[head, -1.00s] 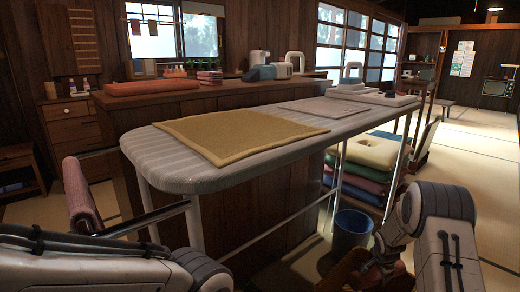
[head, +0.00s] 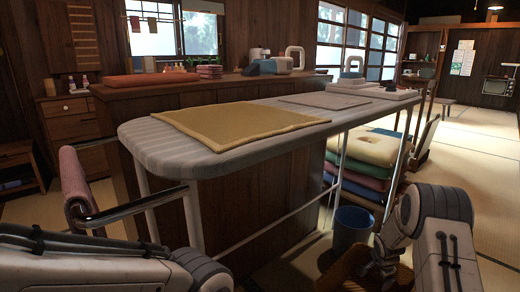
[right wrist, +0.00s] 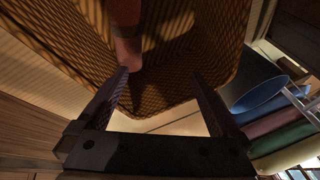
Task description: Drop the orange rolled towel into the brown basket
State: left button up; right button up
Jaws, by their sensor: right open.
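The brown woven basket (right wrist: 185,65) fills the upper part of the right wrist view. Part of it also shows at the bottom of the head view (head: 403,280), beside my right arm. A reddish-orange roll, which looks like the orange rolled towel (right wrist: 125,28), shows inside the basket's outline, its end close to my left-hand fingertip in the picture. I cannot tell whether it rests on the basket's bottom. My right gripper (right wrist: 160,75) is open at the basket, with nothing between its fingers. My left arm shows at lower left, but its gripper is out of view.
A grey padded ironing table (head: 160,141) with a yellow cloth (head: 240,119) stands ahead. A blue bin (head: 353,228) is under its right end, near stacked cushions (head: 368,165). A pink towel (head: 72,178) hangs on a rail at left. Open tatami lies right.

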jog(key=p+v, duration=0.3)
jog(key=v, duration=0.6)
jog(key=s+a+r+n+g+y+p, duration=0.1)
jog(key=s+a+r+n+p, duration=0.3)
jog(key=a+r, duration=0.65)
jog(key=s+a+r+n+y+p, duration=0.1)
jog(key=s+a+r+n+p, duration=0.2)
jog(key=s+a+r+n, duration=0.55)
jog(key=s+a+r+n+g+p, duration=0.1)
jog(key=s+a+r+n+p, duration=0.2)
jog(key=s, duration=0.5)
jog(key=s+a+r+n+g+y+p, duration=0.1)
jog(key=s+a+r+n+p, duration=0.1)
jog(key=s+a+r+n, duration=0.45)
jog(key=s+a+r+n+g+p, duration=0.1)
jog(key=s+a+r+p, duration=0.2)
jog(key=s, duration=0.6)
notch_tip(320, 180, up, 36)
jog(key=p, duration=3.6)
jog(key=shift+a+r+m, duration=0.25)
jog(key=shift+a+m, duration=0.05)
jog(key=shift+a, duration=0.15)
jog(key=shift+w, duration=0.1)
jog(key=shift+c, duration=0.3)
